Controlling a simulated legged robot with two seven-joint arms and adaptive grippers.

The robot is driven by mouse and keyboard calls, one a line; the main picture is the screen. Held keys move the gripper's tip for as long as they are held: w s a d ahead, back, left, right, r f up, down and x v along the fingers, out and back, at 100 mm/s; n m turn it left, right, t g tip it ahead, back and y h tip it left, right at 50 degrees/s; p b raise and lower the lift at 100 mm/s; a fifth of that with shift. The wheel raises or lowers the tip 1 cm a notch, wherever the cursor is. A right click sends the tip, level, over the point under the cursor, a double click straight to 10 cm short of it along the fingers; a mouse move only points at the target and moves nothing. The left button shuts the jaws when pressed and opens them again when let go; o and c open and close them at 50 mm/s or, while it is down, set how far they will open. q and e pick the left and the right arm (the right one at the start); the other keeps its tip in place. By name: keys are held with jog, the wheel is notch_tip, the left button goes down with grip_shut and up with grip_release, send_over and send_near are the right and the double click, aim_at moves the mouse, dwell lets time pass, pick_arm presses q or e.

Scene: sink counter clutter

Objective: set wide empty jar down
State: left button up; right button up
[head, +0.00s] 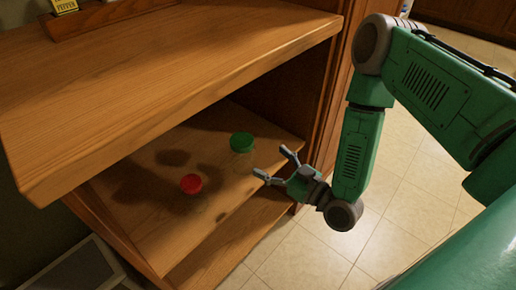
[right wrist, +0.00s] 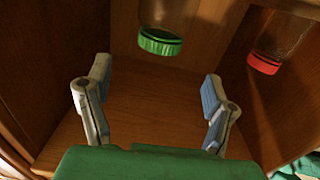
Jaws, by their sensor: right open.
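A clear jar with a green lid (head: 242,142) stands on the lower shelf of the wooden cabinet. It also shows at the top of the right wrist view (right wrist: 160,41), and its glass looks empty. A second clear jar with a red lid (head: 191,184) stands nearer the shelf's front, to the left; it is at upper right in the right wrist view (right wrist: 264,63). I cannot tell which is the wide jar. My right gripper (head: 271,161) is open at the shelf's right end, just right of the green-lidded jar. Nothing is between its fingers, and it touches neither jar. My left gripper is out of view.
The lower shelf (head: 150,235) is bare around the jars. The wooden top board (head: 160,80) overhangs it, and an upright side panel (head: 325,115) closes the back right. A yellow pepper box (head: 64,5) stands on top. Tiled floor (head: 310,250) lies to the right.

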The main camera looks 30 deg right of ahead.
jog(key=shift+s+d, duration=0.2)
jog(key=shift+s, duration=0.3)
jog(key=s+a+f+g+h, duration=0.1)
jog(key=s+a+f+g, duration=0.3)
jog(key=s+f+g, duration=0.4)
jog(key=s+d+f+m+g+h, duration=0.1)
jog(key=s+d+f+g+h, duration=0.1)
jog(key=s+g, duration=0.2)
jog(key=s+d+f+m+g+h, duration=0.2)
jog(key=s+d+g, duration=0.1)
jog(key=s, duration=0.8)
jog(key=shift+d+g+h, duration=0.2)
jog(key=shift+g+h, duration=0.2)
jog(key=shift+g, duration=0.3)
notch_tip(320, 180, up, 11)
jog(key=p, duration=1.1)
jog(key=shift+w+f, duration=0.15)
jog(key=shift+f, duration=0.05)
jog(key=shift+a, duration=0.1)
